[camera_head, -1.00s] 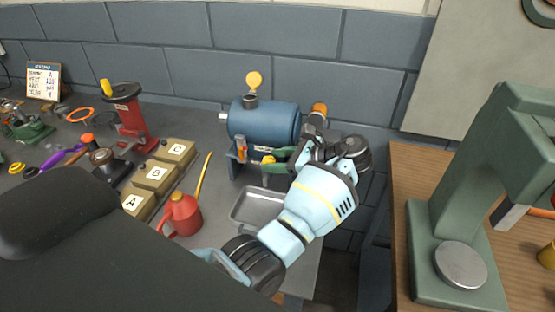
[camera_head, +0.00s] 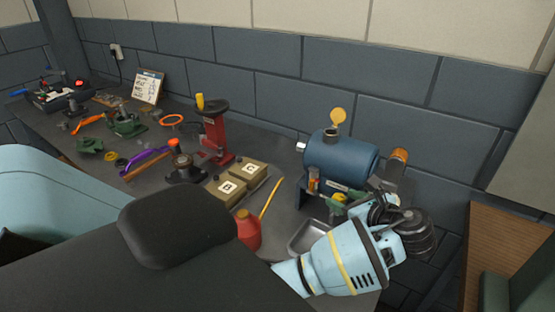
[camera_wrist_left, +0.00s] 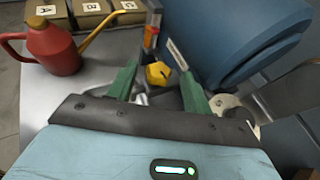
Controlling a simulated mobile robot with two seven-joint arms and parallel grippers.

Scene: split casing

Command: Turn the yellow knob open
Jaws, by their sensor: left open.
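The yellow knob (camera_head: 339,198) sits low on the front of the blue tank (camera_head: 341,160), partly hidden by my gripper in the head view. In the left wrist view the knob (camera_wrist_left: 158,73) is faceted, with a dark mark on it. My left gripper (camera_head: 347,204) is open in front of the tank. In the left wrist view its green fingers stand on either side of the knob, with gaps visible on both sides. I cannot tell how deep the knob is between the fingertips. My right gripper is not in view.
A grey metal tray (camera_head: 308,238) lies below the tank. A red oil can (camera_head: 248,230) with a long yellow spout stands left of it, beside lettered boxes (camera_head: 242,178). An orange-topped part (camera_head: 398,157) is at the tank's right end. A red stand (camera_head: 216,137) is farther left.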

